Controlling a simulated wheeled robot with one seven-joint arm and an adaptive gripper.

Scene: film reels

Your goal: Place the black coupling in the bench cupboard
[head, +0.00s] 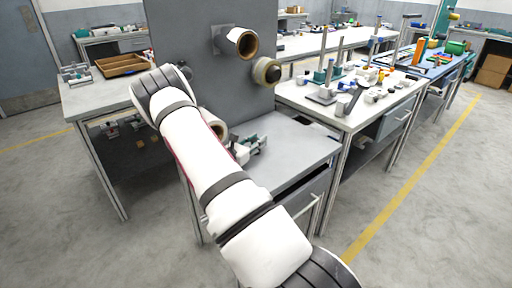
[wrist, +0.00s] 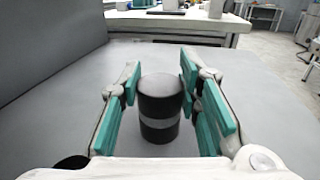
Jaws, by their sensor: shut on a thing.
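The black coupling (wrist: 160,108), an upright dark cylinder with a grey band, stands between the teal finger pads of my gripper (wrist: 160,95) in the wrist view. My gripper is shut on it, over the grey bench top. In the head view my gripper (head: 250,147) is small and partly behind my white arm, above the near bench; the coupling cannot be made out there. A grey front with a bar handle (head: 306,208) sits under that bench top, partly hidden by my arm. A dark gap shows above it; I cannot tell how far it is open.
A grey upright panel (head: 205,45) rises behind the near bench (head: 300,145) and carries rolls on pegs (head: 242,41). A cluttered bench (head: 345,118) stands to the right, and a bench with a wooden tray (head: 122,65) to the left. The floor at right is clear.

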